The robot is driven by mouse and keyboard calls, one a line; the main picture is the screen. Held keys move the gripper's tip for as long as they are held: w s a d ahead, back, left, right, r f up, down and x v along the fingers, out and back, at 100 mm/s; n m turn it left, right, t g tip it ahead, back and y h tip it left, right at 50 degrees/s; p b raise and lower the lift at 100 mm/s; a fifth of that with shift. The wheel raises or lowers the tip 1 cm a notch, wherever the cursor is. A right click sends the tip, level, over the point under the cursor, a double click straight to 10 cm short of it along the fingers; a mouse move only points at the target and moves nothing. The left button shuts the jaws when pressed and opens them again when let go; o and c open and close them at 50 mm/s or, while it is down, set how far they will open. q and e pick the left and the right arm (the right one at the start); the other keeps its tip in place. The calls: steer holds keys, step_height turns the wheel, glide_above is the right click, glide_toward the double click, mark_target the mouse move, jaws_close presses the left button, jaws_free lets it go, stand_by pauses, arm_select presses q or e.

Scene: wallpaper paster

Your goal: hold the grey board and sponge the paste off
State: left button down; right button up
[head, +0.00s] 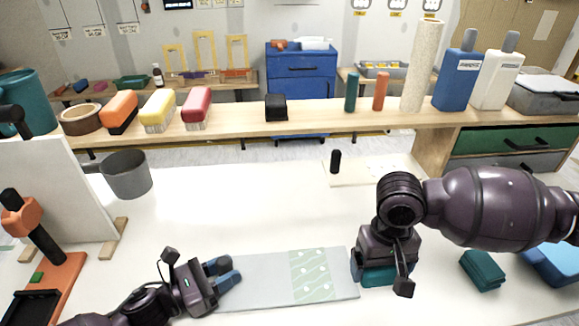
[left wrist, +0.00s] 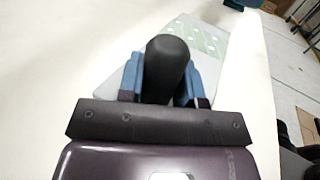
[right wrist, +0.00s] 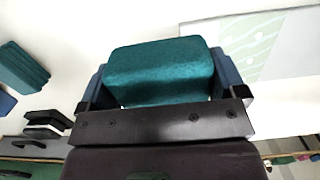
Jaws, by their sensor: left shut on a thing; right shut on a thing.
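The grey board (head: 262,280) lies on the white table at front centre. A pale green patch with a white leaf pattern (head: 312,275) covers part of its right half. My left gripper (head: 226,276) is at the board's left end, shut on a black rounded handle (left wrist: 167,68), seen between its fingers in the left wrist view. My right gripper (head: 378,270) points down just past the board's right end. It is shut on a teal sponge (right wrist: 160,72), which spans its fingers in the right wrist view. The sponge looks beside the board; whether it touches the table is unclear.
A folded teal cloth or pad (head: 482,270) and a blue item (head: 555,262) lie at right. A grey pot (head: 126,175), a white upright panel (head: 65,190) and an orange tool (head: 40,250) stand at left. The table behind the board is mostly clear.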

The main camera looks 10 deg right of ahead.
arm_select(q)
steer(key=shift+s+f, duration=0.1)
steer(key=shift+f, duration=0.15)
steer(key=c, duration=0.7)
jaws_free()
steer(key=shift+r, duration=0.1)
steer(key=shift+a, duration=0.1)
steer(key=v, duration=1.1)
steer(key=shift+s+a, duration=0.2)
steer(key=shift+a, duration=0.15)
steer(key=shift+s, duration=0.1)
